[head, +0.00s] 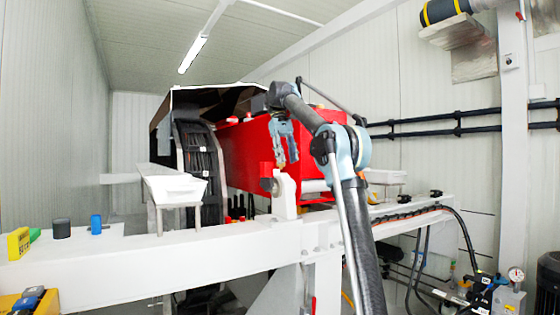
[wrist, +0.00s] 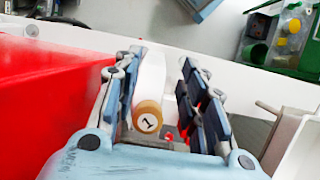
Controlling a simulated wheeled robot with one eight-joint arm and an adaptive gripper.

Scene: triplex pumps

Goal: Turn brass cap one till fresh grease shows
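Brass cap one (wrist: 147,117) shows in the wrist view as a small round tan-gold cap with a black "1" on its pale face. It sits beside a white upright part (wrist: 152,75), between my fingers in the picture. My gripper (wrist: 162,60) is open, with one finger left and one right of the cap; I see no contact. In the head view my gripper (head: 286,162) points down in front of the red pump housing (head: 245,150), above a white bracket (head: 285,195). No grease can be made out on the cap.
A white beam (head: 180,255) crosses the front, with a yellow block (head: 18,243) and blue and dark pieces at its left end. A white tray (head: 175,188) stands left of the bracket. A green crate with bottles (wrist: 285,45) shows at the wrist view's upper right.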

